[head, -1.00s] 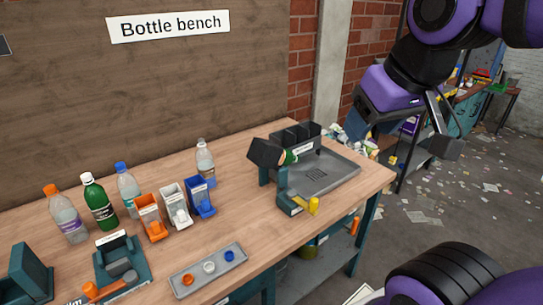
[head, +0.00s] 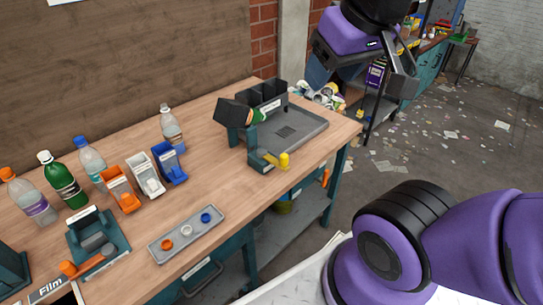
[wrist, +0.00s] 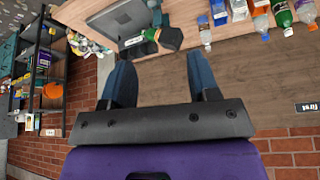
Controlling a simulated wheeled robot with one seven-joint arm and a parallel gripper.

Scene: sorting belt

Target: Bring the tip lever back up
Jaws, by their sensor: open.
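The tip lever has a yellow knob (head: 284,160) and sits low at the front of a teal tipping stand on the bench. Its arm lies low, pointing toward the bench's front edge. The stand's dark cradle (head: 236,112) is tilted, with a green bottle end (head: 259,115) poking out toward the grey tray. The cradle and green bottle (wrist: 152,34) also show in the wrist view. My gripper (head: 361,80) is open and empty, above and behind the bench's right end, apart from the lever. Its two fingers (wrist: 160,62) are spread in the wrist view.
A grey drain tray (head: 312,124) with dark bins lies beside the stand. Several bottles, three coloured dispensers (head: 146,175), a cap tray (head: 187,232) and a teal fixture (head: 98,240) stand to the left.

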